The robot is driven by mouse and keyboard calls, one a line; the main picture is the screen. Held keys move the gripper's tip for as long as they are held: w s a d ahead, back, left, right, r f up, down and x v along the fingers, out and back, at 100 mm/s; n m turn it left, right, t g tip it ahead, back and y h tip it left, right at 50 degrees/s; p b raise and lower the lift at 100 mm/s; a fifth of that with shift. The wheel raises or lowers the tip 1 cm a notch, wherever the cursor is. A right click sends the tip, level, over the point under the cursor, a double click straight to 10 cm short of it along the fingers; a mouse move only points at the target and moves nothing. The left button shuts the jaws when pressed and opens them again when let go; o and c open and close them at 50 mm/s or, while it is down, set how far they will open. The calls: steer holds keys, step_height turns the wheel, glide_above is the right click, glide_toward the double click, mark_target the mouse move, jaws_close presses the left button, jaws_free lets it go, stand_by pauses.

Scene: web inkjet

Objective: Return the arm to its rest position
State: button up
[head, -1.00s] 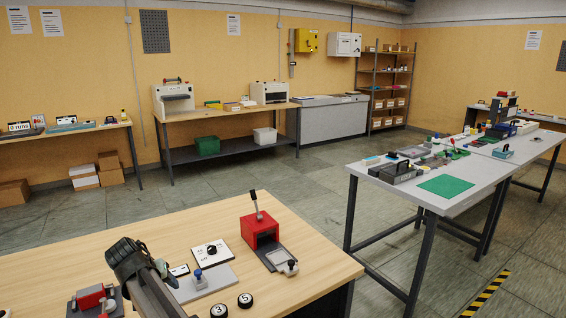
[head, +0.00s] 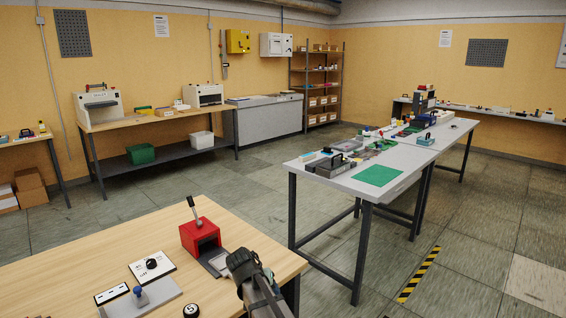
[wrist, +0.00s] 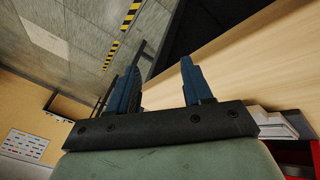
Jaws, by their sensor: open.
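My arm shows at the lower middle of the head view, over the right end of the wooden table (head: 90,262). My gripper (wrist: 160,85) shows in the wrist view with its two dark blue fingers apart and nothing between them. The wrist view looks past the fingers at the table edge, the floor and the yellow wall. In the head view the fingers are too small to make out. A red device with a lever (head: 200,238) stands on the table just left of my arm.
A white panel with a black knob (head: 152,266) and a grey plate with a blue knob (head: 140,298) lie on the table. A grey table with a green mat (head: 377,175) stands to the right. Open floor (head: 235,190) lies between the tables.

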steer(key=s+d+f+g, duration=0.2)
steer(key=s+d+f, duration=0.35)
steer(key=f, duration=0.35)
steer(key=s+d+f+g, duration=0.2)
steer(key=s+d+f, duration=0.3)
steer(key=s+f, duration=0.3)
steer(key=s+d+f+g, duration=0.2)
steer(key=s+d+f, duration=0.35)
steer(key=f, duration=0.55)
steer(key=s+d+f+g+y, duration=0.1)
steer(key=s+f, duration=0.3)
steer(key=s, duration=0.5)
steer(key=s+d+f+g+y, duration=0.1)
steer(key=s+d+f+g, duration=0.1)
steer(key=s, duration=0.7)
steer(key=s+d+f+g+y, duration=0.1)
steer(key=s+d+f, duration=0.2)
steer(key=s, duration=0.6)
step_height(320, 180, down, 3)
steer(key=shift+s+r+m+g+y, duration=0.2)
steer(key=shift+s+m+g+y, duration=0.1)
steer(key=shift+s+g+y, duration=0.1)
